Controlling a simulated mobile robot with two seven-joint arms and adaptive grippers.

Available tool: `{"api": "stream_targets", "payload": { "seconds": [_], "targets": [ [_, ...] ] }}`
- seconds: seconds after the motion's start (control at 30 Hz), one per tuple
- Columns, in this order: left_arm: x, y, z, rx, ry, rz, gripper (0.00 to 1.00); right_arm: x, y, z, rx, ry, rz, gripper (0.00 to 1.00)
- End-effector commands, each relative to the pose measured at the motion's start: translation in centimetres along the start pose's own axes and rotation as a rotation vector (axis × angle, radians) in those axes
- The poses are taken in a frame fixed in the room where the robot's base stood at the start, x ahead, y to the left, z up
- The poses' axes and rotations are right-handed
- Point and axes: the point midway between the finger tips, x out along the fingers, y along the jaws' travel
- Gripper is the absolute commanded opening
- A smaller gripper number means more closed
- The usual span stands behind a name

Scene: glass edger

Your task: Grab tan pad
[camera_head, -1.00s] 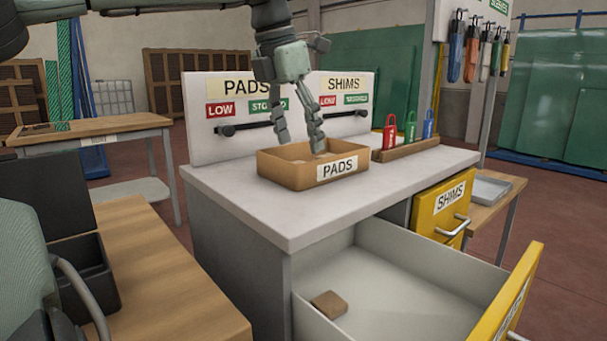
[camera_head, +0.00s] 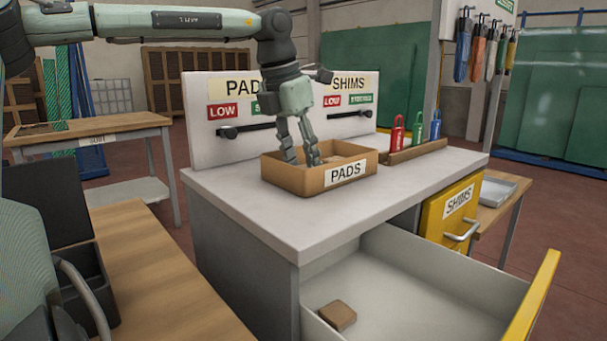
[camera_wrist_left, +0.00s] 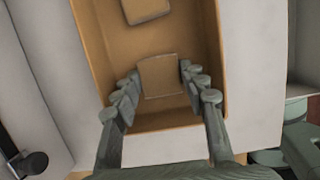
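My left gripper (camera_head: 301,160) reaches down into a tan box labelled PADS (camera_head: 345,178) on the grey workbench. In the left wrist view, a tan pad (camera_wrist_left: 160,77) lies in the box between the two fingers (camera_wrist_left: 159,72). The fingers stand close along both sides of it, with what look like slim gaps. A second tan pad (camera_wrist_left: 147,8) lies farther up in the box, partly cut off by the frame. Another tan pad (camera_head: 337,316) lies in the open drawer. My right gripper is not in view.
The workbench (camera_head: 235,205) has a back panel marked PADS and SHIMS. A rack (camera_head: 417,150) with red, green and blue tags stands right of the box. The open drawer (camera_head: 410,295) juts out below. A wooden table (camera_head: 165,285) is at the lower left.

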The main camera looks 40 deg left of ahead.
Motion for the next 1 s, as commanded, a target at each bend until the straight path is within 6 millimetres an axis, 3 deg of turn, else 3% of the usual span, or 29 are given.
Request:
{"api": "stream_targets", "payload": {
  "seconds": [0.47, 0.73, 1.0],
  "targets": [
    [-0.5, 0.0, 0.1, 0.0, -0.001, 0.002, 0.31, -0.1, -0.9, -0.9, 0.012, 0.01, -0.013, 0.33],
    [-4.1, 0.0, 1.2, -0.001, -0.004, 0.003, 0.31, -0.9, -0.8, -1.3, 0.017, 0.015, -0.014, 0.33],
    [-8.7, -0.2, -3.5, 0.001, -0.008, 0.0, 0.31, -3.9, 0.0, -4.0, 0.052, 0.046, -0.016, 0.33]
  ]
}}
